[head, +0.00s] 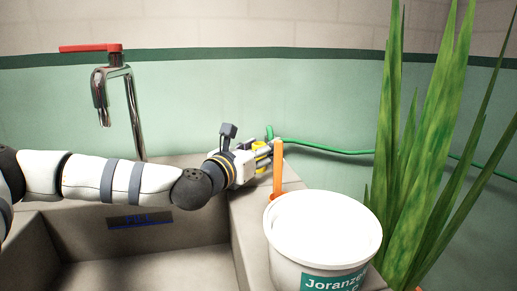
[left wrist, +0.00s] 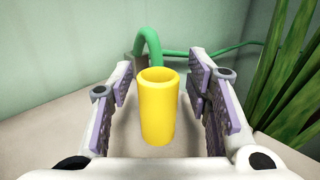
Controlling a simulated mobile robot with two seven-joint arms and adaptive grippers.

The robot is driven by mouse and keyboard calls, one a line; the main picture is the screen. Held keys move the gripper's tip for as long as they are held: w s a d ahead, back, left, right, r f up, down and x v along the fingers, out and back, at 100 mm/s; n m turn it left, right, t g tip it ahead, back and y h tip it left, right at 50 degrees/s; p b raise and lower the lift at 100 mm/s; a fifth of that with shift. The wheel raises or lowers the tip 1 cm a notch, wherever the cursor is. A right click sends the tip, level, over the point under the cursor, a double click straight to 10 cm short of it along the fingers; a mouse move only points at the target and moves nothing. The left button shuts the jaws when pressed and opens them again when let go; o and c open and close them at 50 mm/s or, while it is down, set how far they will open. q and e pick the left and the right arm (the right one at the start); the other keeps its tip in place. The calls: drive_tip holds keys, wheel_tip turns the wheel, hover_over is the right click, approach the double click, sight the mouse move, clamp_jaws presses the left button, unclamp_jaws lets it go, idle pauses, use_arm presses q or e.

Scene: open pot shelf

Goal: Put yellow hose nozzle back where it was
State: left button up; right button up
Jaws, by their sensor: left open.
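The yellow hose nozzle (left wrist: 158,112) is a short hollow cylinder standing upright on the pale ledge in the left wrist view. In the head view only a little yellow of the nozzle (head: 261,149) shows among the fingers. My left gripper (left wrist: 160,76) is open around it, with a pad on each side and a visible gap to both pads. In the head view my left gripper (head: 265,153) is over the ledge behind the sink. A green hose (head: 330,150) runs along the wall, and its bent end (left wrist: 148,45) shows just behind the nozzle. My right gripper is not in view.
A white bucket (head: 325,225) stands in front of the ledge's right part, with an upright orange piece (head: 277,175) beside it. A tall green plant (head: 435,140) fills the right side. A chrome tap (head: 130,100) with a red lever rises behind the stone sink (head: 80,230).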

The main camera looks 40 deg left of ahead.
use_arm(q)
drive_tip(key=shift+s+r+p, duration=0.15)
drive_tip(key=shift+r+p, duration=0.15)
drive_tip(key=shift+r, duration=0.05)
drive_tip(key=s, duration=0.3)
drive_tip(key=s+p, duration=0.1)
drive_tip(key=s, duration=0.3)
drive_tip(key=s+d+p, duration=0.1)
drive_tip(key=s, duration=0.3)
drive_tip(key=shift+s+f, duration=0.2)
drive_tip(key=shift+s, duration=0.15)
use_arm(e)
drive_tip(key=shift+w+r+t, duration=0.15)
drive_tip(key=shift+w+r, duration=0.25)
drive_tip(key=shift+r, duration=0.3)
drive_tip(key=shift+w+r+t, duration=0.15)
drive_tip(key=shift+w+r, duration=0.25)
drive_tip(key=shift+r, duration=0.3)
